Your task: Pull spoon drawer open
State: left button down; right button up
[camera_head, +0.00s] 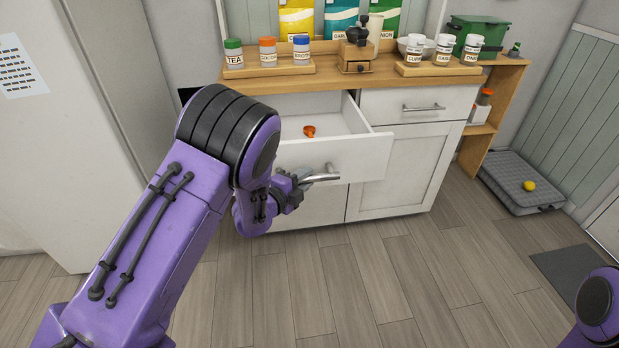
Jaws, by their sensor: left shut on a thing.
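The white spoon drawer (350,154) stands pulled out of the left half of the cabinet. An orange spoon or scoop (309,131) lies inside it, near its left side as far as I can see. My left gripper (304,183) is at the drawer front, shut on the metal bar handle (324,177). My left arm hides the left part of the drawer. My right gripper is out of view; only a purple part of my right arm shows at the lower right corner.
A second drawer (390,107) beside it is closed. A white fridge-like unit (100,130) stands left. The floor before the cabinet is clear. A grey bed (510,178) with a yellow ball lies right.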

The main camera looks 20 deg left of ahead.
pick_arm(q)
jog(key=shift+s, duration=0.25)
jog(key=c, duration=1)
grip_release()
jog(key=shift+d, duration=0.1)
jog(key=b+v, duration=0.1)
jog(key=v, duration=0.9)
jog(key=shift+s+b, duration=0.25)
jog(key=shift+b, duration=0.05)
